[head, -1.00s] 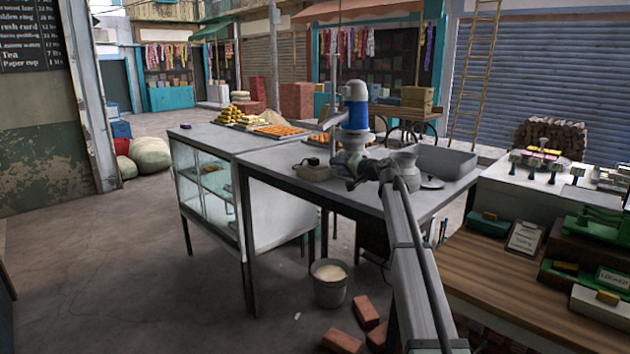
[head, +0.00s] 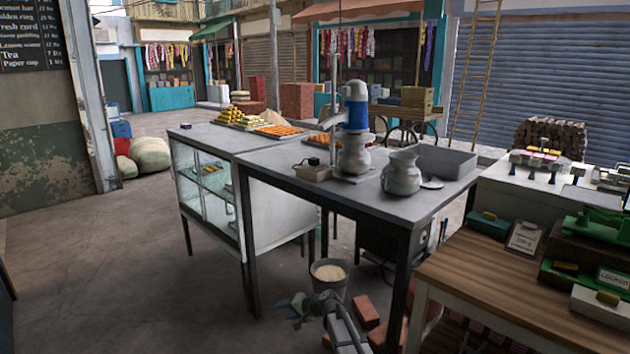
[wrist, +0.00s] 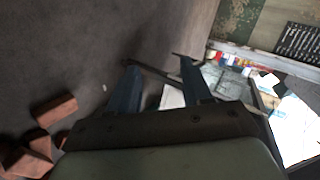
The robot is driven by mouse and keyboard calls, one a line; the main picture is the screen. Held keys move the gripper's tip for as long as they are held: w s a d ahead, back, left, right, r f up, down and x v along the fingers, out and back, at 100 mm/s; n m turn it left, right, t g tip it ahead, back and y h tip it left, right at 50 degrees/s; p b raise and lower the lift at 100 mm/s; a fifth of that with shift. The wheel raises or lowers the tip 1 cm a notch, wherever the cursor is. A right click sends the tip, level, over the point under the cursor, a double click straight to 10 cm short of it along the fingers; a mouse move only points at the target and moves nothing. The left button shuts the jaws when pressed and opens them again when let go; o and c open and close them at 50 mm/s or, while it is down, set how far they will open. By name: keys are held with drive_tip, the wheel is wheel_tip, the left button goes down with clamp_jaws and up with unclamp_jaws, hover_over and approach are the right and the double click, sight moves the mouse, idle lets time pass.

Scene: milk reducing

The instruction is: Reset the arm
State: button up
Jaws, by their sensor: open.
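My gripper (head: 290,308) is low in front of the metal table in the head view, just left of and in front of the bucket (head: 330,274). In the wrist view its two fingers (wrist: 158,85) stand apart with nothing between them. My arm reaches up from the bottom edge of the head view. The blue-and-white mixer-like machine (head: 355,115) stands upright on the table, with a metal pot under it. A second metal pot (head: 402,174) stands to its right, apart from my gripper.
The metal table (head: 375,200) and glass display case (head: 208,195) stand behind my gripper. Bricks (head: 365,310) lie on the floor to its right; some also show in the wrist view (wrist: 54,111). A wooden counter (head: 510,290) stands at the right. The floor at left is clear.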

drive_tip(key=s+d+f+g+h, duration=0.2)
drive_tip(key=s+d+f, duration=0.3)
drive_tip(key=s+f, duration=0.4)
drive_tip(key=s+d+f+n+g+h, duration=0.15)
drive_tip(key=s+d+f, duration=0.25)
drive_tip(key=s+f, duration=0.5)
drive_tip(key=s+d+f+g+h, duration=0.1)
drive_tip(key=s+d+f+g, duration=0.35)
drive_tip(key=s, duration=0.85)
drive_tip(key=s+d+f+g+h, duration=0.1)
drive_tip(key=s+d, duration=0.3)
drive_tip(key=s, duration=0.6)
drive_tip(key=s+d+f+n+g+h, duration=0.1)
drive_tip(key=s+d, duration=0.4)
drive_tip(key=s, duration=0.6)
drive_tip(key=s+d+f+g+h, duration=0.2)
drive_tip(key=s+d+f+h, duration=0.1)
drive_tip(key=s, duration=0.8)
drive_tip(key=shift+s+d+f+n+g, duration=0.25)
drive_tip(key=shift+d+f+n+g, duration=0.1)
drive_tip(key=shift+d+f, duration=0.35)
